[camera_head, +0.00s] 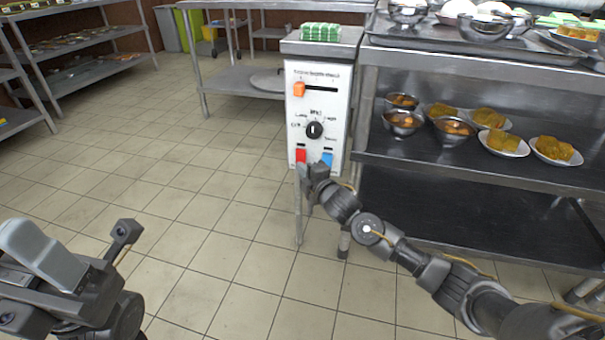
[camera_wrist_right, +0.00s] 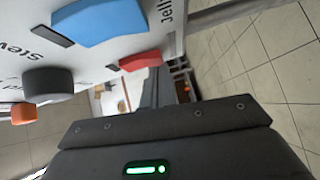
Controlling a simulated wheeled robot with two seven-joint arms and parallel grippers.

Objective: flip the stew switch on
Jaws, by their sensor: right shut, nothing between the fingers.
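The white control panel (camera_head: 320,105) stands on the front of a steel cabinet. It has an orange slider (camera_head: 299,90), a black knob (camera_head: 314,130), a red switch (camera_head: 301,155) at lower left and a blue switch (camera_head: 327,158) at lower right. My right gripper (camera_head: 315,172) is shut and empty, just below and in front of the switches; contact cannot be told. In the right wrist view the blue switch (camera_wrist_right: 97,20) and red switch (camera_wrist_right: 140,60) show close up, beside a partly cut "Stew" label (camera_wrist_right: 22,42). My left gripper (camera_head: 70,265) is at lower left, away from the panel; its jaws are unclear.
A steel shelf (camera_head: 460,175) with bowls and plates of food stands right of the panel. A green-and-white packet (camera_head: 321,32) lies on the cabinet top. Another steel table (camera_head: 225,78) is behind left. The tiled floor (camera_head: 190,200) is clear left of the panel.

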